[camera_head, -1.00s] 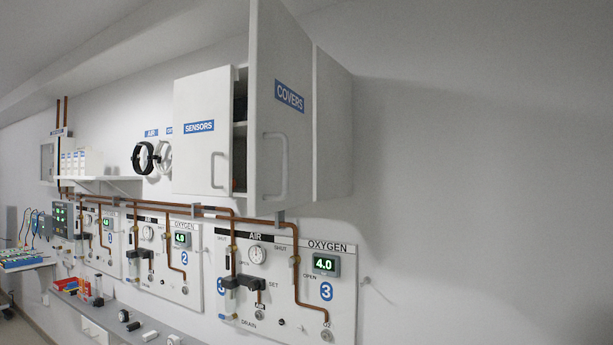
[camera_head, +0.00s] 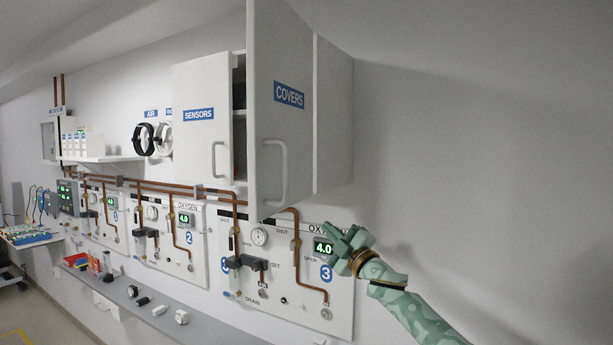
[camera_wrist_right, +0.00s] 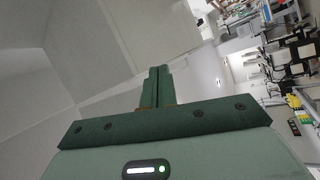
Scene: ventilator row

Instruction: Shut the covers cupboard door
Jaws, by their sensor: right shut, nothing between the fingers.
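The covers cupboard door (camera_head: 280,140), white with a blue COVERS label and a grey bow handle (camera_head: 275,170), stands open, swung out from the wall cupboard (camera_head: 333,120). My right gripper (camera_head: 340,238) is below and right of the door in the head view, in front of the oxygen panel; it appears apart from the door. Its fingers (camera_wrist_right: 157,85) are shut together and empty in the right wrist view, with a pale flat panel behind them. My left gripper is not in view.
The SENSORS door (camera_head: 203,120) is left of the covers door, with a dark gap between. Below are the air and oxygen panels (camera_head: 285,305) with copper pipes and a narrow shelf (camera_head: 150,305) holding small parts. The wall to the right is bare.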

